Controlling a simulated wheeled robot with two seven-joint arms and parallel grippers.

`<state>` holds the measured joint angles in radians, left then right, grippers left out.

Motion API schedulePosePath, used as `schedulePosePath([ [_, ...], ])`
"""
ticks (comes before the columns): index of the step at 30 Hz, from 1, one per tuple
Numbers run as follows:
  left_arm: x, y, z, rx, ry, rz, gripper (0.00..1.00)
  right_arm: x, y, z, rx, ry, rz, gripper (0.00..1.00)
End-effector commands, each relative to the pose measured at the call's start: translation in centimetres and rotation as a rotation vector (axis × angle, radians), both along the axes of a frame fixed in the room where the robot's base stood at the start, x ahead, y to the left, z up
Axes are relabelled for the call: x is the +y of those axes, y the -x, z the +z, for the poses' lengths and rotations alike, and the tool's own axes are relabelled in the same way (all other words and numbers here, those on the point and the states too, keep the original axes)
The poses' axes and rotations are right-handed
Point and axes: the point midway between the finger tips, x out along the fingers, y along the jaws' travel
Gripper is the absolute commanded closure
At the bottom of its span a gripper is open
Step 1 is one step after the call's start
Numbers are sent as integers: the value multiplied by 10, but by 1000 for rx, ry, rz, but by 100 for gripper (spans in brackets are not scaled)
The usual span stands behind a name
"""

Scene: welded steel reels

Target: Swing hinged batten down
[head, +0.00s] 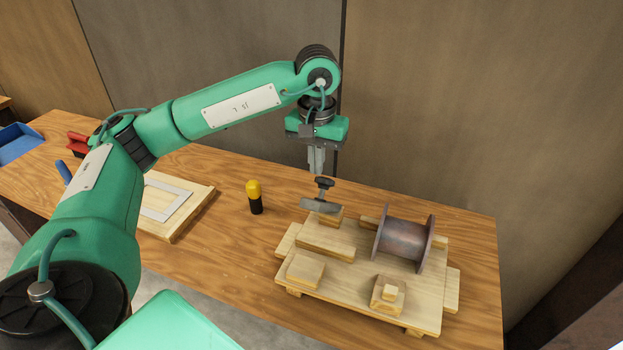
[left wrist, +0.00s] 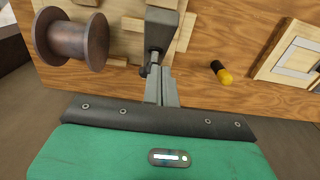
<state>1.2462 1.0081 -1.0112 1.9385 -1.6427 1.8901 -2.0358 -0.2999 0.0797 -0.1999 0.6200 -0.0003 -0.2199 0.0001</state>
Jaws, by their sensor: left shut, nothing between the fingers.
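A grey bar (head: 320,206) with a black knob (head: 325,183) stands raised over the wooden jig board (head: 350,278); it looks like the hinged batten. In the left wrist view the bar (left wrist: 160,28) runs away from my fingers, with its knob (left wrist: 149,70) beside their tips. A brown steel reel (head: 403,241) sits on the board to the right of the bar. My left gripper (head: 317,172) points down just above the knob, shut and empty. Whether the fingers touch the knob, I cannot tell. The bar's hinge is not clearly visible. My right gripper is out of view.
A yellow-and-black tool (head: 254,197) stands on the table (head: 225,250) left of the jig. A wooden board with a pale frame (head: 168,198) lies farther left, partly behind my arm. Wooden blocks (head: 306,270) sit on the jig. A wall stands behind the table.

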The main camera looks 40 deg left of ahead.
Motion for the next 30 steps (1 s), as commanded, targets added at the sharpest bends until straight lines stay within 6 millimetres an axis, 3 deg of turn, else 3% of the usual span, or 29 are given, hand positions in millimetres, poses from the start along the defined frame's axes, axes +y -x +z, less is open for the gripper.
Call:
schedulePosePath([
  [3, -1, 9, -15, 3, -1, -2, 100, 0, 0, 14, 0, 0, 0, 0],
  [11, -6, 26, -35, 1, -1, -1, 100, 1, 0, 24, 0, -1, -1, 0],
  [24, -6, 27, -39, -1, 1, 0, 100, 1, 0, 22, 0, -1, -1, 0],
  [30, 1, 28, -45, -18, -4, 1, 100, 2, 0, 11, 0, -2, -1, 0],
])
